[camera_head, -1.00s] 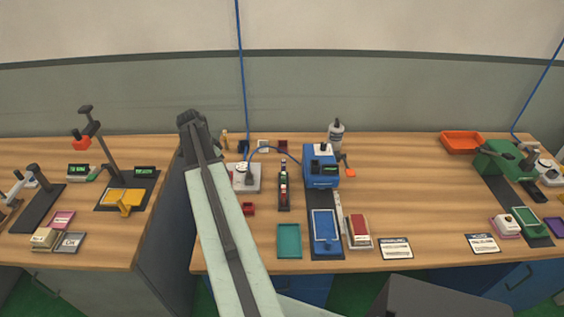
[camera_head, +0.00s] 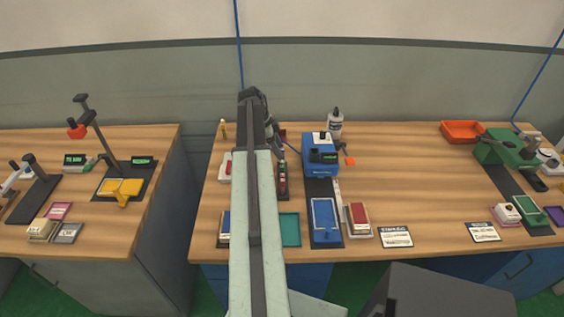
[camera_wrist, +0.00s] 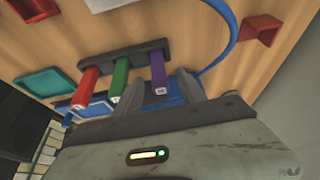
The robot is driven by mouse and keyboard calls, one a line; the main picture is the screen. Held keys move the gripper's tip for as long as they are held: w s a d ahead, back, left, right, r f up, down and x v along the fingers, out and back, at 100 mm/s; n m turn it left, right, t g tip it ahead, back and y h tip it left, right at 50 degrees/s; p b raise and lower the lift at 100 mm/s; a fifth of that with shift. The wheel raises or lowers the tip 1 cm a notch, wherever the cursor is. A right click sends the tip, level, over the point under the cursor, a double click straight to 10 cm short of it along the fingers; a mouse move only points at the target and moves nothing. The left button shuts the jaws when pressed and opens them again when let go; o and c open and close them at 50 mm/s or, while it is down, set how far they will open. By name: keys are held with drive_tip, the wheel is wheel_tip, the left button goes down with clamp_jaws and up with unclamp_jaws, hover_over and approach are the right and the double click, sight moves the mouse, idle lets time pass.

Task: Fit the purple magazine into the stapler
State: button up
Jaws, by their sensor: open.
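The purple magazine (camera_wrist: 157,72) sits in a dark rack (camera_wrist: 125,62) beside a green magazine (camera_wrist: 121,78) and a red magazine (camera_wrist: 90,85). The purple one is nearest my gripper (camera_wrist: 160,92), which is open and empty. In the wrist view its two fingers appear on either side of the purple magazine's end; I cannot tell how far apart they are in depth. In the head view the rack (camera_head: 283,192) stands just right of my arm, partly hidden. The blue stapler (camera_head: 319,165) stands to the rack's right. My gripper is mostly hidden behind my arm there.
A teal tray (camera_head: 290,230) lies in front of the rack, and a blue tray (camera_head: 324,218) in front of the stapler. A bottle (camera_head: 335,125) stands behind the stapler. A blue hose (camera_wrist: 226,40) arcs near the rack.

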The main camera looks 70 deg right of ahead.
drive_tip(key=b+x, duration=0.2)
drive_tip(key=x, duration=0.1)
drive_tip(key=shift+s+f, duration=0.1)
drive_tip(key=shift+f, duration=0.2)
drive_tip(key=shift+r, duration=0.15)
drive_tip(key=shift+c, duration=0.4)
clamp_jaws()
drive_tip(key=shift+r, duration=0.1)
